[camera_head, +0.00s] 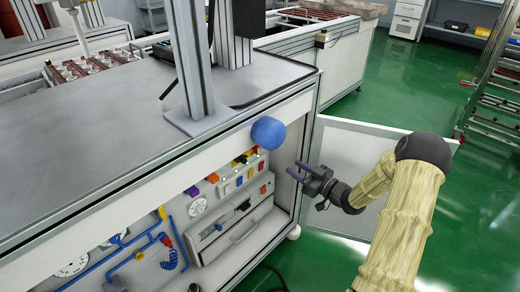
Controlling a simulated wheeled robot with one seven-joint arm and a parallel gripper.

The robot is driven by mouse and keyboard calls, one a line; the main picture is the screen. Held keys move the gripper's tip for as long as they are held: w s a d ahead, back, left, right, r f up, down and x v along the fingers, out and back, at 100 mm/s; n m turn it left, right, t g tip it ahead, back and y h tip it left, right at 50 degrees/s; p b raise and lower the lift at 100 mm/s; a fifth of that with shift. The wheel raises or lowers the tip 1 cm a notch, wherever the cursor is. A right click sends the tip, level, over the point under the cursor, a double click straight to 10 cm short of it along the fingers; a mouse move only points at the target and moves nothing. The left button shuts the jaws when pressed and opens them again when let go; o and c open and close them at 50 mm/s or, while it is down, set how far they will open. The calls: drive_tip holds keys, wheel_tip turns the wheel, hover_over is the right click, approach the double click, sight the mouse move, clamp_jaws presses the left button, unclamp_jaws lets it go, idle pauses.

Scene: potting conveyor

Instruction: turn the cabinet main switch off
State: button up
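The open cabinet (110,232) under the grey-topped bench holds a panel with small coloured parts in purple, orange, yellow and red, and a row of switch-like modules (240,177). Which of these is the main switch is too small to tell. My gripper (294,170) is at the right end of the cabinet opening, to the right of the modules, with its fingers pointing left. Its two dark fingers are apart with nothing seen between them. It appears clear of the panel, though the depth between them is hard to judge.
A blue rounded object (268,132) sits at the bench's front edge, above and left of my gripper. A pale open door panel (375,150) stands behind my arm. Blue pipes (130,255) and round dials (72,266) are at the cabinet's left.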

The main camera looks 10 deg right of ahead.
sight(258, 147)
drive_tip(key=shift+w+a, duration=0.1)
drive_tip(key=b+x, duration=0.6)
drive_tip(key=x, duration=1.1)
drive_tip(key=shift+f, duration=0.1)
drive_tip(key=c, duration=0.7)
